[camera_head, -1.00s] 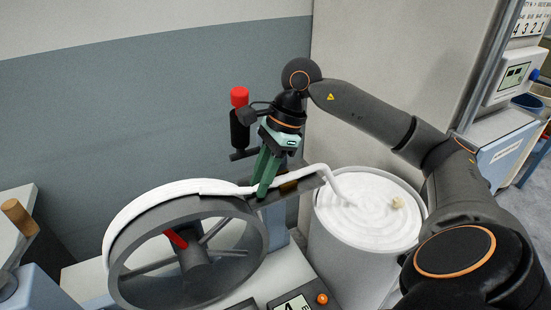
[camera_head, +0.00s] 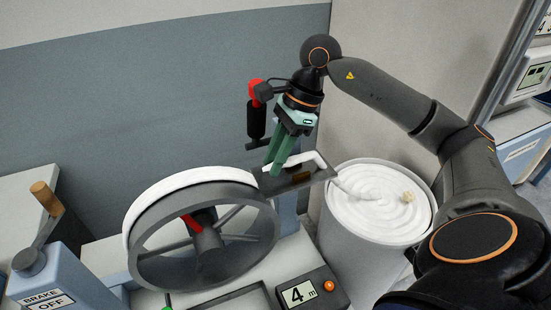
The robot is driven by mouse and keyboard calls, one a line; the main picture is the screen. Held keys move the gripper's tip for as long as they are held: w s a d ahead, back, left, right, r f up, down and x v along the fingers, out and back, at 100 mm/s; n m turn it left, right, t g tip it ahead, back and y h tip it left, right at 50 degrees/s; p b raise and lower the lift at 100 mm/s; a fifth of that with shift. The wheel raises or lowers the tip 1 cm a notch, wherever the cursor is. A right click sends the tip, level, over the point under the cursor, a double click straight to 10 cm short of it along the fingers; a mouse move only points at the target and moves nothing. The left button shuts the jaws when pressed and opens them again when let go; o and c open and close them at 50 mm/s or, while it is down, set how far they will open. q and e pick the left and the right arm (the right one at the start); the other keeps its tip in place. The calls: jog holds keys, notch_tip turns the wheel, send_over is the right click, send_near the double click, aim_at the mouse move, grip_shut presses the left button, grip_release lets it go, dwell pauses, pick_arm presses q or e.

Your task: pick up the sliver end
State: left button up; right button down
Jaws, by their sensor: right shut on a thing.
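My right gripper (camera_head: 273,172) has its green fingers pointing down at the left part of a dark guide plate (camera_head: 322,176). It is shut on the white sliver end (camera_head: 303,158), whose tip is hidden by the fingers. From there the sliver runs right over the plate and down into a round can (camera_head: 326,222) filled with coiled sliver (camera_head: 370,208). White sliver also lies over the top of the grey wheel (camera_head: 268,243), left of the fingers. I cannot tell whether it joins the gripped strand. My left gripper is not in view.
A red-and-black handle (camera_head: 256,118) stands behind the gripper. A display box reading 4 m (camera_head: 302,294) sits in front, right of the wheel. A brake post (camera_head: 45,285) with OFF label and a wooden-knobbed lever (camera_head: 45,196) are at left. A wall closes the back.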

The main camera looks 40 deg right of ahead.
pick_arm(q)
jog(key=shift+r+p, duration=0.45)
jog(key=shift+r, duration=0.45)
pick_arm(e)
jog(key=s+a+r, duration=0.7)
jog(key=a+r, duration=0.3)
jog(key=a, duration=0.2)
jog(key=shift+s+r, duration=0.15)
jog(key=shift+r, duration=0.05)
jog(key=shift+f, duration=0.1)
